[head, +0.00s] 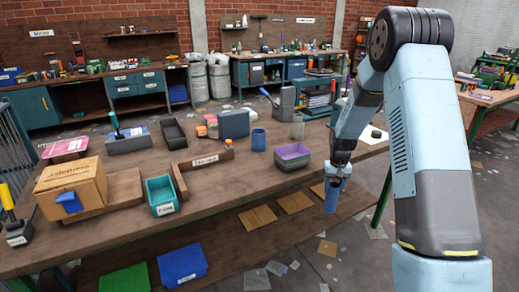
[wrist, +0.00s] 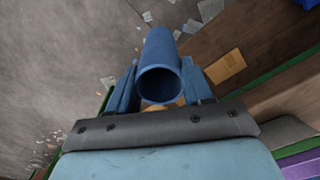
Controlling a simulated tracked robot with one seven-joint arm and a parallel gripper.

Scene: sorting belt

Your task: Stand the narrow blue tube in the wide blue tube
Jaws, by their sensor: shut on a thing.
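My gripper (head: 338,172) is shut on the narrow blue tube (head: 332,198), which hangs roughly upright below it, by the table's front right edge. In the wrist view the narrow blue tube (wrist: 161,52) sits between the two fingers of my gripper (wrist: 160,82), with its round open end toward the camera and floor behind it. The wide blue tube (head: 258,140) stands upright on the table, to the left of my gripper and farther back. The two tubes are well apart. The wide tube does not show in the wrist view.
The purple tray (head: 293,152) on a stack stands on the table (head: 225,190) between my gripper and the wide tube. A teal bin (head: 161,196) is farther left. The front middle is clear.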

